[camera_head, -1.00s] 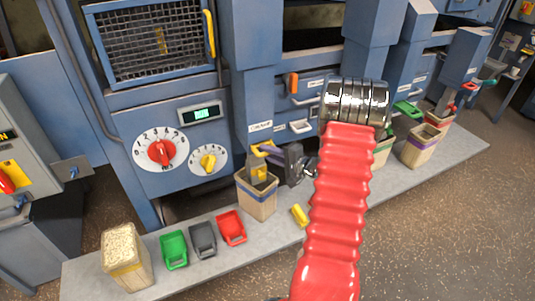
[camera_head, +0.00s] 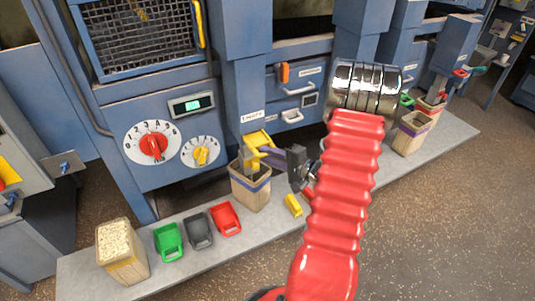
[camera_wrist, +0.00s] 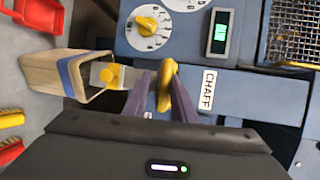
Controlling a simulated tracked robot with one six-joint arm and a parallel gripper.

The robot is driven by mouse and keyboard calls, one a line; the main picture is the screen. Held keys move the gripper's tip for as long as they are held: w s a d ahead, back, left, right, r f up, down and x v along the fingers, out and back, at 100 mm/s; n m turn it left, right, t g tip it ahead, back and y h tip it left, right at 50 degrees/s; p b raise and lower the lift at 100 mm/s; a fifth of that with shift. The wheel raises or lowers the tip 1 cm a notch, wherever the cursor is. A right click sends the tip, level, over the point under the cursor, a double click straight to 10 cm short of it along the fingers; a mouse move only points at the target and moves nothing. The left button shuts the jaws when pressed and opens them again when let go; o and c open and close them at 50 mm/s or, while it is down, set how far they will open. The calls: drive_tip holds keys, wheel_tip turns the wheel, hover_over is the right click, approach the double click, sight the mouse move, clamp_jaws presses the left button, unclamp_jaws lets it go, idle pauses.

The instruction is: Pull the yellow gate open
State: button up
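The yellow gate (camera_head: 257,138) is at the blue chute marked CHAFF, above an open sack (camera_head: 250,191). Its yellow handle shows in the wrist view (camera_wrist: 166,84) between my purple fingers, which look closed on it. My gripper (camera_head: 266,154) reaches it from the right in the head view. More yellow of the gate shows below the CHAFF label (camera_wrist: 208,89), so it looks drawn partly out. A metal plate with a yellow knob (camera_wrist: 112,75) is at the sack's mouth. The fingertips' exact contact is partly hidden.
A red dial (camera_head: 152,146) and a yellow dial (camera_head: 201,152) are on the panel to the left. Green (camera_head: 168,242), grey (camera_head: 198,231) and red (camera_head: 226,219) scoops and a filled sack (camera_head: 121,251) stand on the ledge. A yellow scoop (camera_head: 293,205) lies right of the sack.

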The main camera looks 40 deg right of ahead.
drive_tip(key=shift+o, duration=1)
drive_tip(key=shift+w+r, duration=0.1)
drive_tip(key=shift+r, duration=0.1)
drive_tip(key=v, duration=1.3)
drive_tip(key=shift+s, duration=0.45)
